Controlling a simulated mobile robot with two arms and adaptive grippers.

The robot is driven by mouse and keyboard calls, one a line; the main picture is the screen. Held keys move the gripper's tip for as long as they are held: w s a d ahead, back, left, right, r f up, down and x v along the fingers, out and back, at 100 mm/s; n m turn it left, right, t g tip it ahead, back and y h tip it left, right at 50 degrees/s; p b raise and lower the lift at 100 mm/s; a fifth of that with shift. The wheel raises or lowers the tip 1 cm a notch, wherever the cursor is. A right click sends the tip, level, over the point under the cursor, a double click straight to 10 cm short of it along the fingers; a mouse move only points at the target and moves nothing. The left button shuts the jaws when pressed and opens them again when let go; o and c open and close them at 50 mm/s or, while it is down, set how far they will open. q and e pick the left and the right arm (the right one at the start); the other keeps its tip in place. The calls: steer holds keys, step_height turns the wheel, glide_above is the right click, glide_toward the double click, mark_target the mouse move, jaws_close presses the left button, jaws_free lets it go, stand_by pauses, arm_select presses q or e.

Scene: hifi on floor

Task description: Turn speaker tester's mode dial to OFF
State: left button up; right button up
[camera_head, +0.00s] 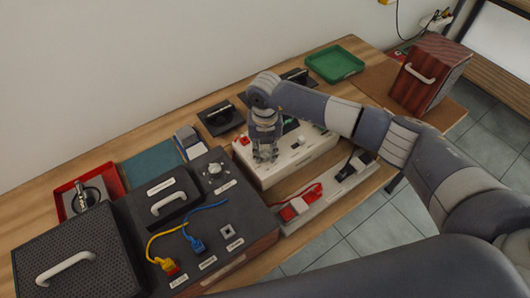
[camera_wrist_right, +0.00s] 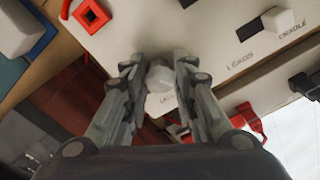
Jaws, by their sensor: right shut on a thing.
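The speaker tester appears to be the white box (camera_head: 315,153) in the middle of the table; its white top panel (camera_wrist_right: 215,45) fills much of the wrist view. A pale rounded knob (camera_wrist_right: 160,76), which looks like the mode dial, sits between the fingers of my right gripper (camera_wrist_right: 159,72). The gripper (camera_head: 265,156) points down at the left part of the box and is shut on the knob. The knob's pointer and most of the label beside it are hidden or too small to read. My left gripper is not in view.
A black amplifier (camera_head: 235,200) with yellow and blue plugs stands left of the tester. A white power strip (camera_head: 325,197) with a red plug lies in front. A red square part (camera_wrist_right: 91,15) is near the knob. Behind are a green tray (camera_head: 335,64) and black items (camera_head: 221,118).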

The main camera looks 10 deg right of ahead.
steer(key=n+b, duration=0.4)
steer(key=n, duration=0.1)
steer(key=shift+f+b, duration=0.2)
steer(key=shift+b, duration=0.2)
steer(key=shift+r+n+b, duration=0.15)
steer(key=shift+n+b, duration=0.95)
steer(key=shift+n, duration=0.1)
steer(key=o, duration=1.1)
steer(key=shift+c, duration=0.2)
